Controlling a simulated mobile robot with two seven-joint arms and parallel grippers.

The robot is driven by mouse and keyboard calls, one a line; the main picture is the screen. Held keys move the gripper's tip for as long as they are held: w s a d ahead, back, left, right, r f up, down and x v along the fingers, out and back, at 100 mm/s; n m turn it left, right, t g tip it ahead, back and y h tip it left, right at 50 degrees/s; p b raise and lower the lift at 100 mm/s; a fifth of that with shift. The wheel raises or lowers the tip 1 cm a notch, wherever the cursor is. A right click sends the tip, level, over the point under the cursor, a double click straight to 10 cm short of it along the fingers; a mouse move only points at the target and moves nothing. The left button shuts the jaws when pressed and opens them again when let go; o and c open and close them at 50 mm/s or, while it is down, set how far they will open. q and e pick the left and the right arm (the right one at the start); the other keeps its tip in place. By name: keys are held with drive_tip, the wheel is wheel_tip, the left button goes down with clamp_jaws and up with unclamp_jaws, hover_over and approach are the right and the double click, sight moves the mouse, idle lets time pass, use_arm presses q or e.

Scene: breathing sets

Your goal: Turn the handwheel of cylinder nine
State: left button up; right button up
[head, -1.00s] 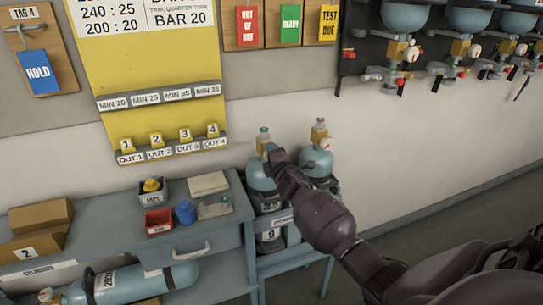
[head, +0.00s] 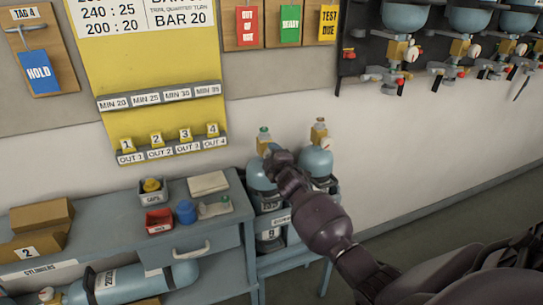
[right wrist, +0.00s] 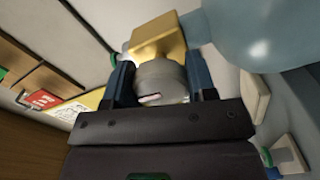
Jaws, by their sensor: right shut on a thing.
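Two light-blue cylinders stand upright in a rack at the end of the bench in the head view. The left one, cylinder nine (head: 258,176), stands above a tag reading 9 (head: 271,234) and has a green-topped valve (head: 263,135). My right gripper (head: 271,152) is at its valve and hides part of it. In the right wrist view, the two fingers are shut on the sides of a round grey handwheel (right wrist: 160,80), which sits against a brass valve block (right wrist: 156,36). My left gripper is out of view.
The other cylinder (head: 317,160), with its own valve and gauge, stands close on the right. The bench (head: 110,225) on the left carries small trays and a blue cap. The wall is close behind the rack. Floor shows at the right.

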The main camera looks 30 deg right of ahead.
drive_tip(key=o, duration=0.9)
drive_tip(key=shift+s, duration=0.1)
drive_tip(key=p+v, duration=0.1)
drive_tip(key=v, duration=0.9)
drive_tip(key=shift+s, duration=0.35)
